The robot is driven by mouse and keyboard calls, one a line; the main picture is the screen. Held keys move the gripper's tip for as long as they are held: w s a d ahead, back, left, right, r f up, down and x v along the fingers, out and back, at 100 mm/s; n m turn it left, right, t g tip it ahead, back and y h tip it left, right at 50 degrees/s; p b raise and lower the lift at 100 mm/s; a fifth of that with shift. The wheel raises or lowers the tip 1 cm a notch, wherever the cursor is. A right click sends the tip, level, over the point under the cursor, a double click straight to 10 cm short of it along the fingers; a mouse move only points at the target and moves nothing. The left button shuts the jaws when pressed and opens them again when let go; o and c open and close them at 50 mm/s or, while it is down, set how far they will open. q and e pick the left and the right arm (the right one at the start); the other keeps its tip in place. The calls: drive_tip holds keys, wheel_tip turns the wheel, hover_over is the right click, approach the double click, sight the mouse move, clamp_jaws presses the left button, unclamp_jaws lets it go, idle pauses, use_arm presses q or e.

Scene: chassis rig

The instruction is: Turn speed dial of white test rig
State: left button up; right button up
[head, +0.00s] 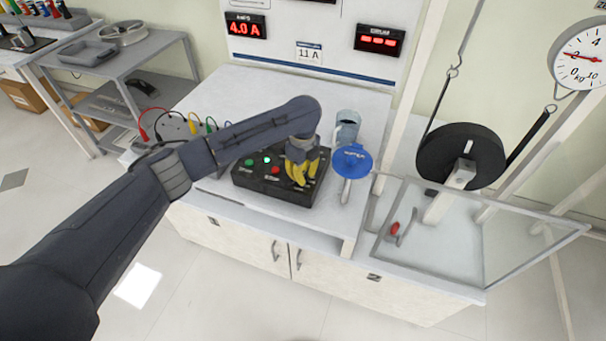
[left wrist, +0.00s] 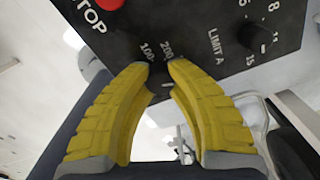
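The black control box (head: 262,188) lies on the white rig's worktop, with a green and a red button on its top. My left gripper (head: 299,180), with yellow fingers, reaches down onto the box's right part. In the left wrist view the fingertips (left wrist: 158,68) are close together on either side of a dark dial (left wrist: 160,82), with "100" and "200" printed beside it. The fingers look closed on this dial and hide much of it; its name label is not visible. The LIMIT A dial (left wrist: 254,38) stands apart to the right. My right gripper is not in view.
A clear guard (head: 470,235) and a black wheel (head: 461,155) are farther right. A display reads 4.0 A (head: 246,26).

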use_arm(q)
clamp_jaws()
drive_tip(key=shift+n, duration=0.4)
drive_tip(key=n, duration=0.5)
drive_tip(key=shift+n, duration=0.3)
drive_tip(key=n, duration=0.6)
drive_tip(key=shift+n, duration=0.5)
drive_tip(key=o, duration=0.9)
unclamp_jaws()
drive_tip(key=shift+o, duration=0.2)
drive_tip(key=shift+r, duration=0.15)
